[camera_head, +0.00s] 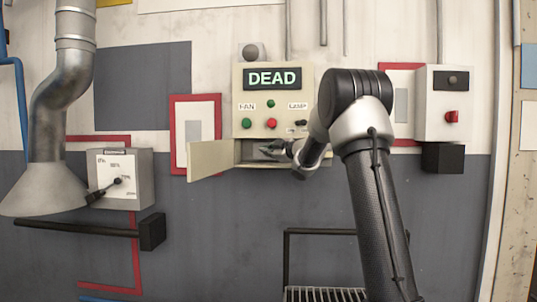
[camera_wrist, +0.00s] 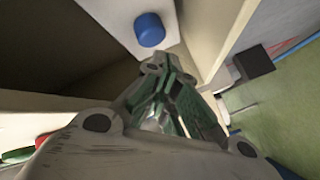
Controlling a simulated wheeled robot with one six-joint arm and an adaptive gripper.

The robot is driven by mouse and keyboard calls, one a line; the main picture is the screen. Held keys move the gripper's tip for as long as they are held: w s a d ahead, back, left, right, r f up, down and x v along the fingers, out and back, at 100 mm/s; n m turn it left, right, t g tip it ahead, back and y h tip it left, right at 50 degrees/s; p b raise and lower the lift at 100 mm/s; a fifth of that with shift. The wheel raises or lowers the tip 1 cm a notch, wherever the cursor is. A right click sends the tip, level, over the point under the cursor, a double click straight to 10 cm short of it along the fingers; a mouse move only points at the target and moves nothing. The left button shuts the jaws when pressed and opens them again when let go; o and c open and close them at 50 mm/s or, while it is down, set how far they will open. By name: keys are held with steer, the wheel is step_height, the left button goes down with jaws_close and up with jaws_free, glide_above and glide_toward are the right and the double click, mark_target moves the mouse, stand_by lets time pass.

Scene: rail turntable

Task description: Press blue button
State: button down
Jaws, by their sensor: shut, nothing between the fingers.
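The blue button (camera_wrist: 149,29) shows in the wrist view as a short round knob on a pale plate (camera_wrist: 113,14). My gripper (camera_wrist: 155,67) is shut and empty, its tips just below the button in the picture, with a small gap seen between them. In the head view my gripper (camera_head: 278,149) is at the open lower compartment of the beige control box (camera_head: 239,103). The compartment's door (camera_head: 208,158) is swung open to the left. The blue button cannot be made out in the head view.
The box carries a "DEAD" display (camera_head: 272,78), a red button (camera_head: 271,123), green buttons and a switch. Compartment walls (camera_wrist: 215,28) stand close around my gripper. A lever box (camera_head: 122,177) is at left, and a grey box with a red knob (camera_head: 451,116) is at right.

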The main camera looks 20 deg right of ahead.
steer(key=shift+w+d, duration=0.2)
steer(key=shift+w, duration=0.15)
steer(key=shift+w+d, duration=0.2)
steer(key=shift+w, duration=0.15)
stand_by(0.9)
steer(key=shift+s, duration=0.1)
steer(key=shift+s+a, duration=0.4)
steer(key=shift+s, duration=0.2)
steer(key=s, duration=0.1)
steer(key=s+a, duration=0.1)
steer(key=s, duration=0.1)
steer(key=s+a, duration=0.1)
steer(key=shift+s+a, duration=0.2)
steer(key=shift+a, duration=0.05)
stand_by(1.0)
